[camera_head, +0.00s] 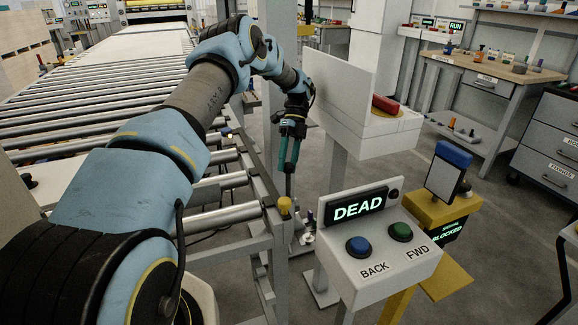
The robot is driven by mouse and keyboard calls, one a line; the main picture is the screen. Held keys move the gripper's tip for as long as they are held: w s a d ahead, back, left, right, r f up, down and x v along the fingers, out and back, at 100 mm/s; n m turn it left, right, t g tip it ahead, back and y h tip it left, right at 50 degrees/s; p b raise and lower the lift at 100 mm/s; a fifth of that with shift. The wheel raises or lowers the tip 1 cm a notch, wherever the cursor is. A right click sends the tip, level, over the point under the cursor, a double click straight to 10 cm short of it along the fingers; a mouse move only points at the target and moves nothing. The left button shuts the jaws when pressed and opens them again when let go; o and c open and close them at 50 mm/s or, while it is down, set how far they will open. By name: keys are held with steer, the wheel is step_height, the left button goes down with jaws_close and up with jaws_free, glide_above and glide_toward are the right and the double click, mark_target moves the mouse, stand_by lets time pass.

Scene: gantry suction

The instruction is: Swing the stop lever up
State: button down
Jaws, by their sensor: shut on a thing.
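The stop lever shows as a thin grey bar (289,184) beside the near right end of the roller conveyor. A yellow knob (284,204) sits at its lower end in the picture; I cannot tell whether the knob is part of the lever. My gripper (287,168) has teal fingers pointing down and is shut on the upper part of the bar. The fingers hide the exact grip and part of the lever.
A control box (384,257) reading DEAD has a blue BACK button (359,247) and a green FWD button (400,232). Behind it is a white pedestal with a red button (386,105). A yellow stand (440,212) reads BLOCKED. The roller conveyor (105,100) fills the left.

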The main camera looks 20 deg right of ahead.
steer(key=shift+w+d+f, duration=0.15)
steer(key=shift+d+f, duration=0.05)
steer(key=shift+f, duration=0.2)
steer(key=c, duration=0.6)
jaws_free()
steer(key=shift+w+f, duration=0.1)
steer(key=shift+w, duration=0.05)
steer(key=shift+o, duration=1.1)
steer(key=shift+d, duration=0.1)
steer(key=shift+r, duration=0.2)
step_height(320, 180, up, 10)
steer(key=b, duration=0.2)
